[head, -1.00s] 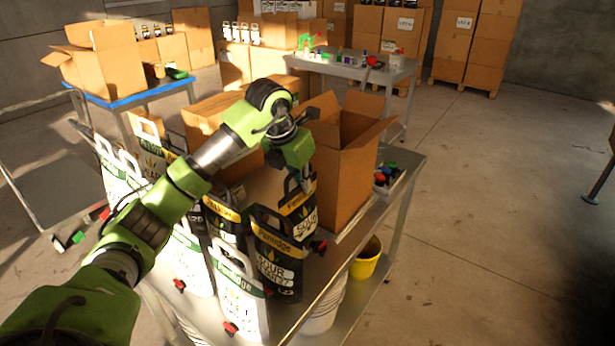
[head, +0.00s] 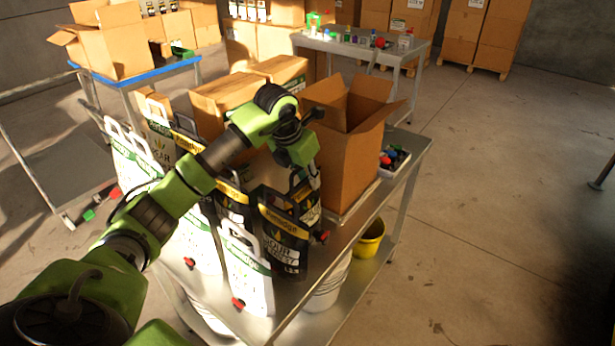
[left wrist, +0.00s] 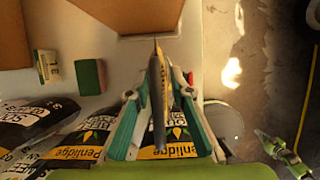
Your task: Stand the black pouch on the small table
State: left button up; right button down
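My left gripper (head: 303,168) is at the top of a black pouch (head: 309,205) with a yellow band, near the open box on the steel cart. In the left wrist view the fingers (left wrist: 162,88) close in on both sides of this pouch (left wrist: 157,115), seen edge-on. The pouch is upright; its lower part is hidden behind another black pouch (head: 284,235). I cannot tell whether its base touches the cart. A blue-edged table (head: 135,79) stands at the back left and a grey table (head: 350,47) behind the box. A green part at lower right in the left wrist view may be my right gripper (left wrist: 277,150).
The steel cart (head: 335,250) is crowded with white pouches (head: 247,275) and other black ones. The open cardboard box (head: 347,150) and a tray of coloured caps (head: 394,160) stand right of my gripper. A yellow bucket (head: 370,240) is below. Floor at right is clear.

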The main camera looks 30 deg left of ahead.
pick_arm(q)
jog(key=shift+a+r, duration=0.1)
jog(key=shift+r, duration=0.1)
jog(key=b+v, duration=0.2)
jog(key=v, duration=0.9)
jog(key=shift+s+r+b, duration=0.1)
jog(key=shift+r+b, duration=0.2)
jog(key=shift+b, duration=0.1)
